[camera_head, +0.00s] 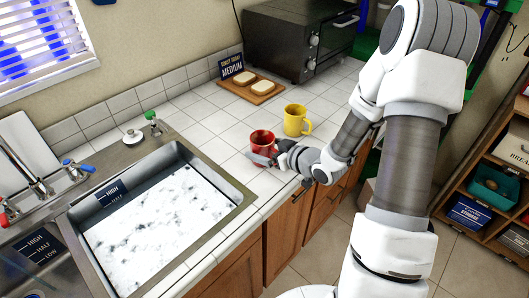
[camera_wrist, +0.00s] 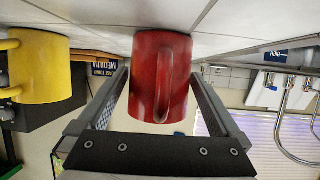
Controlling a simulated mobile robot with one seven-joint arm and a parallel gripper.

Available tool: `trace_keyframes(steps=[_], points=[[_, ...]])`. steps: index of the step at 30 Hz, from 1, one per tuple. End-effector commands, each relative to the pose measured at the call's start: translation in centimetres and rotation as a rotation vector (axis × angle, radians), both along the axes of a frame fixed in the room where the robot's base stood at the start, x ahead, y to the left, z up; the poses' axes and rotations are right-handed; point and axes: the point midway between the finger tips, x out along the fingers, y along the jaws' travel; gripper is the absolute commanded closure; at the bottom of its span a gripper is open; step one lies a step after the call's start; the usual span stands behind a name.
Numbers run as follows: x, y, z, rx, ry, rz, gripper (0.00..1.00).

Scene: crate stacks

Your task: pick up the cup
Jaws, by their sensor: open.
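A red cup (camera_head: 262,139) stands upright on the white tiled counter near its front edge. A yellow cup (camera_head: 295,121) stands behind it to the right. My gripper (camera_head: 265,157) is low at the red cup, reaching in from the right. In the wrist view, which is upside down, the open fingers stand on either side of the red cup (camera_wrist: 160,75), with its handle facing the camera. The cup is between the fingers; a narrow gap shows at the sides, but contact is hard to tell. The yellow cup (camera_wrist: 38,66) is outside the fingers at the left.
A wooden board (camera_head: 255,91) with bread slices and a small "MEDIUM" sign (camera_head: 232,66) lies behind the cups. A dark toaster oven (camera_head: 300,40) stands at the back. A sink (camera_head: 250,196) is to the left. Clear tiles (camera_head: 205,120) lie between the sink and cups.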

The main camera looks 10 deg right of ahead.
Motion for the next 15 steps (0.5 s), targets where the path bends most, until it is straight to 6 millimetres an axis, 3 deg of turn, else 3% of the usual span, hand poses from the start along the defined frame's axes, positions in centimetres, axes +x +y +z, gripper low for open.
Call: trace_keyframes(steps=[7,15], points=[[0.19,0.08,-0.08,0.000,0.000,-0.001,0.00],[0.16,0.06,-0.08,0.000,0.000,-0.001,0.47]])
